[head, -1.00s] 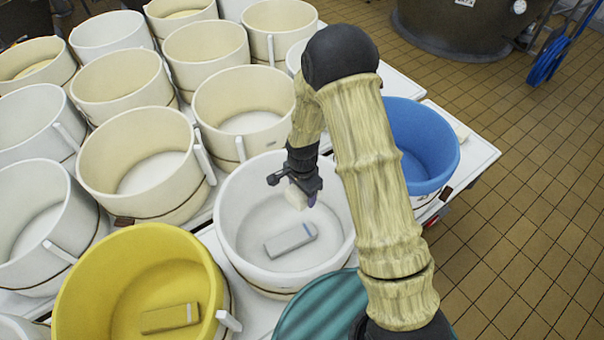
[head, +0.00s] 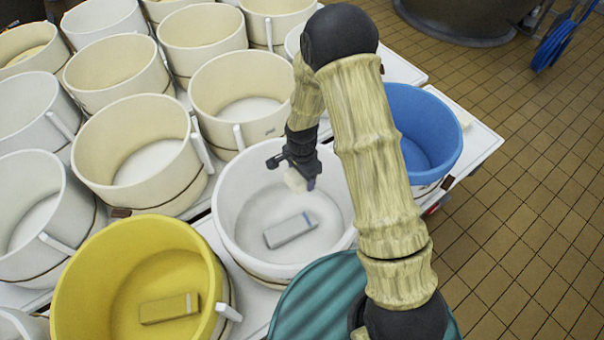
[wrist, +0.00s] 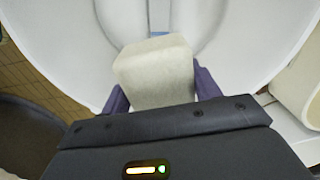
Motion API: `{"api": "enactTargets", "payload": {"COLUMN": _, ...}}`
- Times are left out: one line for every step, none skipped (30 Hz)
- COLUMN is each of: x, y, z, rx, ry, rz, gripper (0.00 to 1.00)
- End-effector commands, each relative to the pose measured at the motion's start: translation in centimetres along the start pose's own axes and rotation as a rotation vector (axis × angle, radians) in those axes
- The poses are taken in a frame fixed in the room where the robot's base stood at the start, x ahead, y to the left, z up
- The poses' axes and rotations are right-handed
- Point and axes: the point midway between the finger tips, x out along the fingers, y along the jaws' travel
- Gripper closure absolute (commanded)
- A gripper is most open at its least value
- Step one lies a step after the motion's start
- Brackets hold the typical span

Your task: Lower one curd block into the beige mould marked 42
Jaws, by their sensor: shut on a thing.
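My gripper (head: 303,182) is shut on a pale cream curd block (wrist: 155,72), which also shows in the head view (head: 295,180). Its purple fingers stand at both sides of the block in the wrist view. The block hangs over the white mould (head: 228,230), above a grey bar with a blue end (head: 290,231) on that mould's floor. Several beige moulds stand to the left and behind, among them a near one (head: 140,155) and one behind the white mould (head: 240,90). I cannot read a number 42 on any of them.
A yellow tub (head: 75,275) with a bar inside stands front left. A blue tub (head: 428,130) stands right, partly behind my arm. A teal ribbed lid or drum (head: 315,305) is in front. Mould rims and upright handles crowd the left; tiled floor (head: 530,200) is open at right.

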Motion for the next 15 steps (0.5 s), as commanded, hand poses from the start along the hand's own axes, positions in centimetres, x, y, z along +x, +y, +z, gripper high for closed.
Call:
{"api": "enactTargets", "payload": {"x": 0.7, "y": 0.0, "z": 0.0, "rx": 0.001, "ry": 0.000, "rz": 0.000, "gripper": 0.72}}
{"api": "enactTargets", "payload": {"x": 0.9, "y": 0.0, "z": 0.0, "rx": 0.001, "ry": 0.000, "rz": 0.000, "gripper": 0.72}}
{"api": "enactTargets", "payload": {"x": 1.2, "y": 0.0, "z": 0.0, "rx": 0.001, "ry": 0.000, "rz": 0.000, "gripper": 0.72}}
{"api": "enactTargets", "payload": {"x": 1.5, "y": 0.0, "z": 0.0, "rx": 0.001, "ry": 0.000, "rz": 0.000, "gripper": 0.72}}
{"api": "enactTargets", "payload": {"x": 1.8, "y": 0.0, "z": -0.1, "rx": 0.001, "ry": 0.000, "rz": 0.000, "gripper": 0.72}}
{"api": "enactTargets", "payload": {"x": 2.1, "y": 0.0, "z": -0.1, "rx": 0.002, "ry": 0.000, "rz": 0.001, "gripper": 0.72}}
{"api": "enactTargets", "payload": {"x": 2.3, "y": 0.0, "z": -0.1, "rx": 0.002, "ry": 0.000, "rz": 0.001, "gripper": 0.72}}
{"api": "enactTargets", "payload": {"x": 2.5, "y": 0.0, "z": -0.1, "rx": 0.002, "ry": -0.001, "rz": 0.001, "gripper": 0.72}}
{"api": "enactTargets", "payload": {"x": 2.9, "y": 0.0, "z": -0.1, "rx": 0.002, "ry": -0.001, "rz": 0.001, "gripper": 0.72}}
{"api": "enactTargets", "payload": {"x": 3.1, "y": 0.0, "z": -0.1, "rx": 0.002, "ry": -0.001, "rz": 0.000, "gripper": 0.72}}
{"api": "enactTargets", "payload": {"x": 3.3, "y": 0.0, "z": -0.1, "rx": 0.002, "ry": -0.001, "rz": 0.000, "gripper": 0.72}}
{"api": "enactTargets", "payload": {"x": 3.6, "y": 0.0, "z": -0.1, "rx": 0.003, "ry": 0.000, "rz": 0.000, "gripper": 0.72}}
{"api": "enactTargets", "payload": {"x": 3.9, "y": 0.0, "z": -0.1, "rx": 0.003, "ry": 0.000, "rz": 0.000, "gripper": 0.72}}
{"api": "enactTargets", "payload": {"x": 4.1, "y": 0.1, "z": -0.1, "rx": 0.003, "ry": 0.000, "rz": 0.000, "gripper": 0.72}}
{"api": "enactTargets", "payload": {"x": 4.4, "y": 0.0, "z": -0.2, "rx": 0.003, "ry": 0.000, "rz": -0.001, "gripper": 0.72}}
